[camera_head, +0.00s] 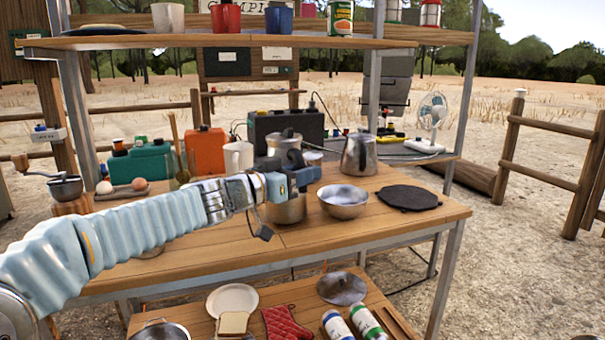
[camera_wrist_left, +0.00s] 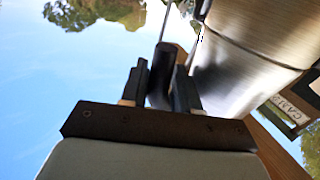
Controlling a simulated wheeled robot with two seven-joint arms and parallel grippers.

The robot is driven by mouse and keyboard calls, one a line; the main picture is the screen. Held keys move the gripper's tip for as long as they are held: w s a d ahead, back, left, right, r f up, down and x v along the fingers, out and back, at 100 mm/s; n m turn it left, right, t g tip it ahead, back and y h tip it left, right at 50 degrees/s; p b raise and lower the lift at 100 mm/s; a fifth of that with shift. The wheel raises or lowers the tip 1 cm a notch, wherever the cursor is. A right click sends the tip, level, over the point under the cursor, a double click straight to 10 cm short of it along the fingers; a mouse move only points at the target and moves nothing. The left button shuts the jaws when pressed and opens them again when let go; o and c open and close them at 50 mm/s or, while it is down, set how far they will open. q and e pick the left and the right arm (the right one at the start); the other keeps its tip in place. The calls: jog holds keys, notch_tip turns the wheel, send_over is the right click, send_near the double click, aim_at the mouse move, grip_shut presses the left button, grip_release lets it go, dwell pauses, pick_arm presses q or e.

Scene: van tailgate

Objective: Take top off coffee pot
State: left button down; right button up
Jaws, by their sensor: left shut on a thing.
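A shiny metal coffee pot (camera_head: 286,210) with a lid (camera_head: 285,136) stands on the table, partly hidden behind my left gripper (camera_head: 298,165). In the left wrist view my left gripper (camera_wrist_left: 160,85) is shut on the pot's dark handle (camera_wrist_left: 164,60). The pot's curved metal body (camera_wrist_left: 235,50) is just right of the fingers there. The lid does not show clearly in the wrist view. A second metal pot (camera_head: 360,154), with a dark handle, stands to the right and behind. My right gripper is not in view.
A metal bowl (camera_head: 343,199) sits just right of the held pot, with a black round trivet (camera_head: 409,197) beyond it. A white mug (camera_head: 239,157) and a black box (camera_head: 287,127) stand behind. The upper shelf (camera_head: 230,41) overhangs the back.

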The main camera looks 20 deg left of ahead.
pick_arm(q)
jog(key=shift+f+b, duration=0.4)
jog(key=shift+f, duration=0.45)
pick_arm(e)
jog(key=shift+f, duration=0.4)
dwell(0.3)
pick_arm(q)
jog(key=shift+f, duration=0.1)
jog(key=shift+w+d+n+t+y+b, duration=0.25)
jog(key=shift+n+t+y+b, duration=0.2)
jog(key=shift+y+b, duration=0.3)
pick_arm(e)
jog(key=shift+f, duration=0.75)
pick_arm(q)
jog(key=shift+r+n+t+y+b, duration=0.25)
jog(key=shift+n+y+b, duration=0.25)
jog(key=shift+b, duration=0.35)
jog(key=shift+r+n+t+y+b, duration=0.1)
jog(key=shift+n+t+y+b, duration=0.25)
jog(key=shift+y+b, duration=0.35)
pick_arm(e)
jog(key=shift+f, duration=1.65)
